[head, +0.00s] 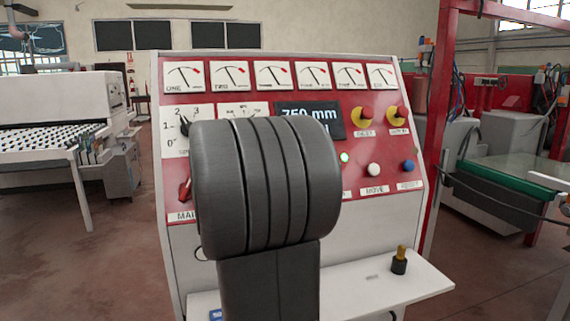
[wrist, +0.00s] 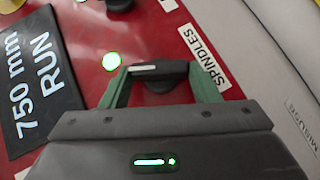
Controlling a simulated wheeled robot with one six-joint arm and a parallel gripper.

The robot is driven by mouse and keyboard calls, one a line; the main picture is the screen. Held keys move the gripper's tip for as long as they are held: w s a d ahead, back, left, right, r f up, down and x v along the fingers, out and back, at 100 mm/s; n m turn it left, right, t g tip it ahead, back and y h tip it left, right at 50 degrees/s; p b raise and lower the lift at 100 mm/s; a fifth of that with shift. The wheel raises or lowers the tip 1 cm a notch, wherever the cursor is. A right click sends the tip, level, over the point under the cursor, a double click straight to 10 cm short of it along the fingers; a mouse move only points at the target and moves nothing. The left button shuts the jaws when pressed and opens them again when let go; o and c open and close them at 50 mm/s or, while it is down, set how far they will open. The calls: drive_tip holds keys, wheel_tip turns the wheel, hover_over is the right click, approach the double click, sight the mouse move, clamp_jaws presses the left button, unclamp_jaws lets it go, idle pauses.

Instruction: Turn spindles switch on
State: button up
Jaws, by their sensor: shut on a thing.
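In the wrist view my gripper (wrist: 160,75) has its green fingers on both ends of the black handle of the spindles switch (wrist: 158,69) and is shut on it. A white line on the handle runs roughly crosswise in that picture, at an angle to the "SPINDLES" label (wrist: 203,55). The handle's round base partly shows; the gripper body hides what lies nearer. In the head view my own arm hides the gripper and the switch.
The red control panel (head: 285,89) carries several dials, other knobs and buttons. Its display (head: 310,119) reads "750 mm", with "RUN" in the wrist view. A round green lamp (wrist: 112,61) is lit near the switch. A white shelf (head: 425,284) juts out below, bearing a small black-and-brass part (head: 399,262).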

drive_tip(key=shift+r+m+g+p, duration=0.1)
drive_tip(key=shift+m+g+p, duration=0.25)
drive_tip(key=shift+p, duration=0.3)
drive_tip(key=shift+y, duration=0.4)
drive_tip(key=o, duration=1)
drive_tip(key=b+v, duration=0.1)
drive_tip(key=v, duration=1.2)
drive_tip(key=shift+s+a+r, duration=0.15)
drive_tip(key=shift+a+r, duration=0.05)
drive_tip(key=shift+a, duration=0.05)
